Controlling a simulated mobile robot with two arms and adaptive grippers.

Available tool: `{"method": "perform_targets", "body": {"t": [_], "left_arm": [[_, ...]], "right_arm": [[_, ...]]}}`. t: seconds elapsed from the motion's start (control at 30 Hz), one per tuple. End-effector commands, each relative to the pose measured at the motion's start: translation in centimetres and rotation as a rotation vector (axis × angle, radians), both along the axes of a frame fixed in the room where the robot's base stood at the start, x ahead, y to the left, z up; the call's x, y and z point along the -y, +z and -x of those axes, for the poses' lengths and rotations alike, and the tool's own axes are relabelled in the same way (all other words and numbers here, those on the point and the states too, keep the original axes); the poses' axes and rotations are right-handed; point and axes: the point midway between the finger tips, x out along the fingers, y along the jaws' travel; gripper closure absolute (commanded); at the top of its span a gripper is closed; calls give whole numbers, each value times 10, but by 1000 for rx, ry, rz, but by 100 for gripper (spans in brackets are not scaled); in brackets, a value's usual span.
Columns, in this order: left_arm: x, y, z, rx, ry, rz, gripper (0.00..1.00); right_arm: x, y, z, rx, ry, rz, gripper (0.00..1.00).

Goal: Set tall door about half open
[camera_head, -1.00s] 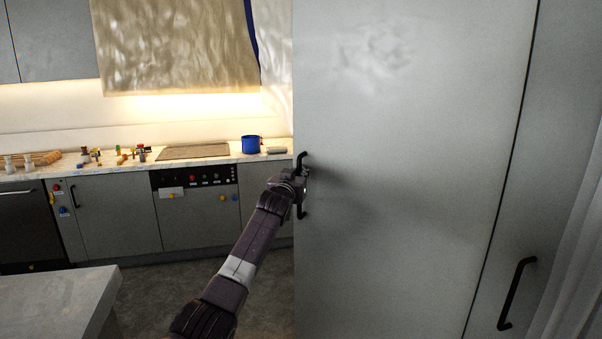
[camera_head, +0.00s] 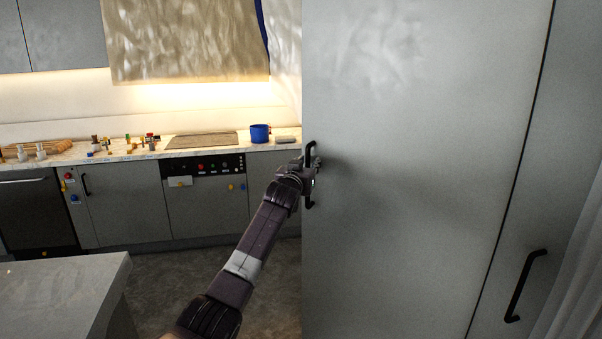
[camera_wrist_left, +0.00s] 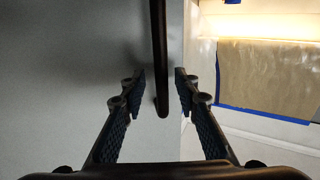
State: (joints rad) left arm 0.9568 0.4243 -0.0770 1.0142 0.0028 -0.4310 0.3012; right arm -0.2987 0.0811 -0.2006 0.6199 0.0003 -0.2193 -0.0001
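The tall door (camera_head: 420,190) is a large light grey panel filling the right half of the head view, with a dark vertical bar handle (camera_head: 311,149) near its left edge. My left gripper (camera_head: 312,172) is at this handle and partly covers it. In the left wrist view, the gripper's fingers (camera_wrist_left: 159,77) are open on either side of the dark handle (camera_wrist_left: 160,40), with gaps visible on both sides. The door's edge shows just right of the handle there. How far the door stands from its frame I cannot tell. My right gripper is not in view.
A second grey panel with a dark handle (camera_head: 524,286) stands right of the door, beside a pale curtain (camera_head: 575,260). A counter (camera_head: 75,154) with a blue pot (camera_head: 260,133) runs along the back left. A grey worktop (camera_head: 60,290) is at front left, with open floor between.

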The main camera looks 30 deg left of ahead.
Motion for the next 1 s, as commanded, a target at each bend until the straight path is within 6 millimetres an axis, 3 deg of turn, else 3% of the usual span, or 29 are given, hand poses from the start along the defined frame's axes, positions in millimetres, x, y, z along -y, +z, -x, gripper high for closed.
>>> {"method": "perform_targets", "body": {"t": [0.63, 1.0], "left_arm": [[26, -1, 84, 0, 1, 0, 71], [31, -1, 102, -2, 2, 1, 71]], "right_arm": [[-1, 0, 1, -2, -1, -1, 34], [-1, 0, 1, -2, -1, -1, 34]]}}
